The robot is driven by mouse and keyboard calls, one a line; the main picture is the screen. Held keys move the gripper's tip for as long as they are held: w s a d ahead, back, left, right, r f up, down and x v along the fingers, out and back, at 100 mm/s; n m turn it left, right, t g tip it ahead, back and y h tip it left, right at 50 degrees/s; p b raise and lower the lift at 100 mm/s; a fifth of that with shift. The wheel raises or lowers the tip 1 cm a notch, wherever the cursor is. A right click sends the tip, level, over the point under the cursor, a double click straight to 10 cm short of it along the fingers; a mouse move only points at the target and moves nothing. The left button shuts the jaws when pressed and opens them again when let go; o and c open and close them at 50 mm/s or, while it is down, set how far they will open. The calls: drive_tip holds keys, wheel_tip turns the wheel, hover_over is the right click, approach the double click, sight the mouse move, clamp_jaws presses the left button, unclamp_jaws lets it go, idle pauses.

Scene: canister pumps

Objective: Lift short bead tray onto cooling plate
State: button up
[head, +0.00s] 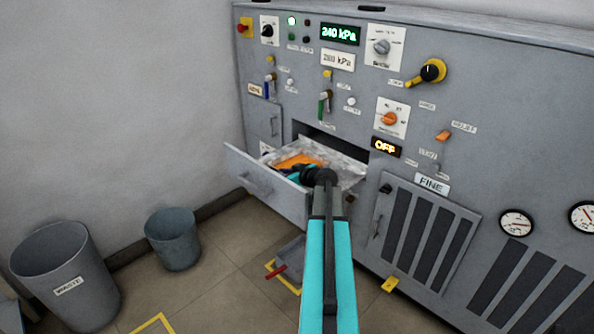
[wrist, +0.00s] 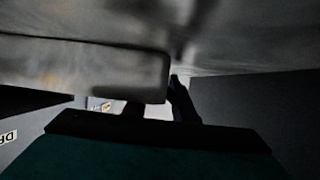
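My gripper (head: 299,176) is at the open drawer (head: 262,185) in the head view, over its near right part; my own dark wrist and teal arm hide its fingers. An orange item (head: 296,161) lies in the drawer on a mottled grey surface, partly covered by my wrist. I cannot tell whether it is the bead tray. A grey tray-like object with a red handle (head: 277,272) is on the floor below, partly behind my arm. No cooling plate can be made out for certain. In the wrist view a smooth grey surface (wrist: 90,65) is very close and fills the upper part.
The grey control panel (head: 470,100) rises behind and right of the drawer, with knobs, levers and gauges. A large waste bin (head: 68,285) and a smaller bin (head: 173,240) stand on the left floor. The drawer front and side walls are close around my gripper.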

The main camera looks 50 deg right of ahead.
clamp_jaws()
drive_tip(key=shift+r, duration=0.1)
drive_tip(key=shift+r+p, duration=0.75)
drive_tip(key=shift+r, duration=4.2)
